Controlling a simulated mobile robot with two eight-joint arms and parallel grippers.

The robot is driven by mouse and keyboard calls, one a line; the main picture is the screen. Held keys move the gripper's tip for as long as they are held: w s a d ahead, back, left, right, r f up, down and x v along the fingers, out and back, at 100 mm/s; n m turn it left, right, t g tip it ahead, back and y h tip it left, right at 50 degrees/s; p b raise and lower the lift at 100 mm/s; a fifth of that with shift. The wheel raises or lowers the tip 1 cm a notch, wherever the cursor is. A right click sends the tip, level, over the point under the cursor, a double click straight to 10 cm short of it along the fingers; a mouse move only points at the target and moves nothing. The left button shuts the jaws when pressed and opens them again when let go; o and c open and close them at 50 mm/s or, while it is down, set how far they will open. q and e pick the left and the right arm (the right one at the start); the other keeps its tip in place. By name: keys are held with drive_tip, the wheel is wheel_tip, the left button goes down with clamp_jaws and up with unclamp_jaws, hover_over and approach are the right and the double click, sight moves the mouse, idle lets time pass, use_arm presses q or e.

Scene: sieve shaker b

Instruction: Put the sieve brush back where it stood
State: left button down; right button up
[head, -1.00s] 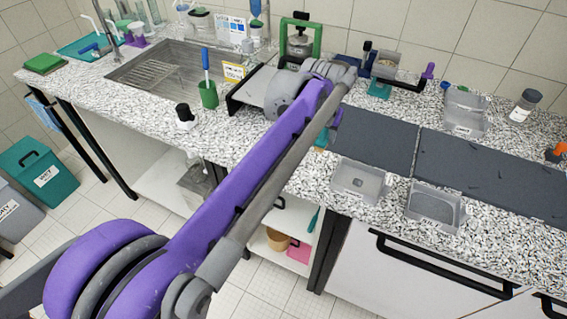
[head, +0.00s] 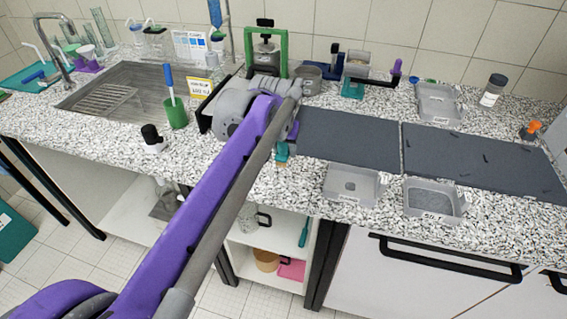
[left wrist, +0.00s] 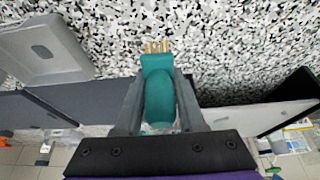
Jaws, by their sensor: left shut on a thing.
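The sieve brush, teal with pale bristles, shows in the left wrist view (left wrist: 158,95) lengthwise between the fingers of my left gripper (left wrist: 158,78). The gripper is shut on it. The bristles point away from the palm, over the speckled counter; I cannot tell whether they touch it. In the head view, the brush's teal end (head: 282,153) shows just below my left gripper (head: 290,138), beside the left edge of the dark mat (head: 345,140). The gripper's fingers are mostly hidden there by my wrist. My right gripper is not in view.
Grey trays (head: 352,185) and (head: 434,199) sit along the counter's front edge. A green cup (head: 177,115) with a blue-handled tool stands by the sink (head: 120,88). A green-framed device (head: 266,48) and a round metal sieve (head: 308,79) stand behind my wrist. Bare counter lies left of the mat.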

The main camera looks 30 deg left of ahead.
sight(281, 150)
use_arm(q)
drive_tip(key=shift+f+b, duration=0.35)
drive_tip(key=shift+f, duration=1.65)
drive_tip(key=shift+f, duration=0.1)
drive_tip(key=c, duration=0.5)
unclamp_jaws()
drive_tip(key=p+v, duration=0.2)
drive_tip(key=v, duration=1)
drive_tip(key=s+d+f+m, duration=0.1)
drive_tip(key=s+d+f, duration=0.2)
drive_tip(key=s+f, duration=0.3)
drive_tip(key=s+d+f+m, duration=0.1)
drive_tip(key=s+d+f, duration=0.2)
drive_tip(key=s+f, duration=0.4)
drive_tip(key=s+d+f+h, duration=0.1)
drive_tip(key=s+d+f, duration=0.2)
drive_tip(key=s+f, duration=0.3)
wheel_tip(281, 150, down, 4)
drive_tip(key=shift+s+d+r+m+t, duration=0.2)
drive_tip(key=shift+s+d+m+t, duration=0.1)
drive_tip(key=shift+s+m, duration=0.1)
